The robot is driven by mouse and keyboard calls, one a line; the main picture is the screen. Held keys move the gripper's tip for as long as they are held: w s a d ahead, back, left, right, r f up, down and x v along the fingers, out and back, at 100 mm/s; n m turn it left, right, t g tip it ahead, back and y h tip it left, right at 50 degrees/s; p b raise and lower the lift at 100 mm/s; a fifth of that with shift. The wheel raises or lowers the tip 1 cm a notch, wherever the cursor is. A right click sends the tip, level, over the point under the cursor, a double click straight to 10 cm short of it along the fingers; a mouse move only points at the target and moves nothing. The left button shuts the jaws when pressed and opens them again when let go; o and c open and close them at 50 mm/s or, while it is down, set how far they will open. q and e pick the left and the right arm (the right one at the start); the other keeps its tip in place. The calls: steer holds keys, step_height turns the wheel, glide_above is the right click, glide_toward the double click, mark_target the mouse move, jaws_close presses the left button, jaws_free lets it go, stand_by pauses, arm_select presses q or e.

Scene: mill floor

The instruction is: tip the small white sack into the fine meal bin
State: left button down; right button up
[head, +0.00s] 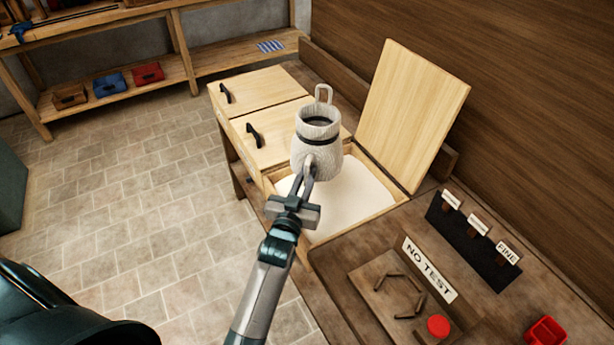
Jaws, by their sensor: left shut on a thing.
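A small white sack (317,155) with a dark band below its open mouth is held upright, mouth up. It has a loop on its far rim and another on its near side. My left gripper (307,178) is shut on the near loop. The sack is in front of or over the back of an open wooden bin (386,212) with pale meal (345,205) inside; its height above the meal is hard to tell. The bin's lid (412,112) is raised, leaning back. No name is readable on this bin. My right gripper is not in view.
Two shut bins with black handles (262,88) adjoin on the left. Shelves stand behind; the paved floor is clear.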

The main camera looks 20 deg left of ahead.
mark_target(295, 153)
arm_select(q)
steer(key=shift+a+r+m, duration=0.25)
steer(key=shift+a+m, duration=0.05)
steer(key=shift+a, duration=0.05)
steer(key=a+m, duration=0.6)
steer(key=m, duration=1)
steer(key=shift+s+a+f+m, duration=0.25)
steer(key=shift+s+f+m, duration=0.05)
steer(key=shift+s, duration=0.15)
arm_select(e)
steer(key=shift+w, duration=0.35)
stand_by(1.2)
